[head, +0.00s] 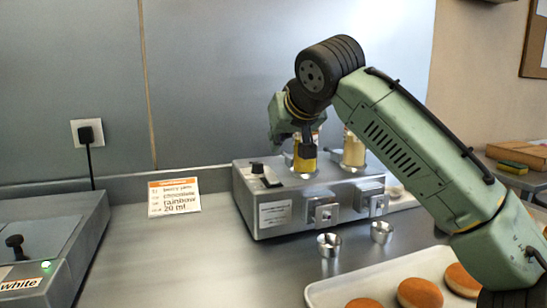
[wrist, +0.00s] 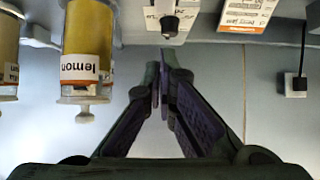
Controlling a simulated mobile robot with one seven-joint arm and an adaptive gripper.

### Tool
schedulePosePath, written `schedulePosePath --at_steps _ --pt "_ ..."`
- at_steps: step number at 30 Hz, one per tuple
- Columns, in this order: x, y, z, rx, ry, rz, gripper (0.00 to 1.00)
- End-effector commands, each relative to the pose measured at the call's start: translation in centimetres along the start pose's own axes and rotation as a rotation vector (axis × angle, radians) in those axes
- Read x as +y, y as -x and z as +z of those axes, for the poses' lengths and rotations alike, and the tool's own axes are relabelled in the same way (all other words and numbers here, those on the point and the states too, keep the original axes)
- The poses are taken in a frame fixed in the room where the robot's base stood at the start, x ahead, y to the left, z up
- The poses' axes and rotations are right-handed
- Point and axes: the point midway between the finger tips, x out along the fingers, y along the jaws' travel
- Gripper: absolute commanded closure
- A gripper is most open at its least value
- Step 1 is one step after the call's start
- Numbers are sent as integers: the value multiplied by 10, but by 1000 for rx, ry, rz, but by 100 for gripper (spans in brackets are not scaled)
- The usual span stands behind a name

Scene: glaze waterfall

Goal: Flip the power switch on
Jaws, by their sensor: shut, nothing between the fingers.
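A grey metal dispenser box (head: 290,215) stands on the counter. On its top left is a pale plate with a black knob or switch (head: 257,168); I cannot tell whether it is on or off. This black part also shows at the top of the wrist view (wrist: 170,26), just beyond my fingertips. My gripper (head: 308,152) is above the box, to the right of the black part in the head view, in front of a yellow bottle. In the wrist view my gripper (wrist: 162,72) has its fingers together and empty. No contact with the switch is visible.
The yellow lemon bottle (wrist: 88,30) stands close beside my fingers; a cream bottle (head: 353,148) is farther right. Metal cups (head: 329,245) and a tray of buns (head: 335,290) are in front. A card (head: 174,198), a wall plug (head: 86,134) and a lidded unit (head: 45,235) are left.

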Motion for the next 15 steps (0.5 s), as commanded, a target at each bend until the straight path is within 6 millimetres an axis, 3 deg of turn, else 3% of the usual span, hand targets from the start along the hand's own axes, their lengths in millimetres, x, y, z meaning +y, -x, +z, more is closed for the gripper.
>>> schedulePosePath --at_steps 4,6,15 --pt "0 -29 -1 -2 0 1 100" --pt "1 -37 10 -2 0 2 100" --pt "0 -55 28 -1 0 0 100"
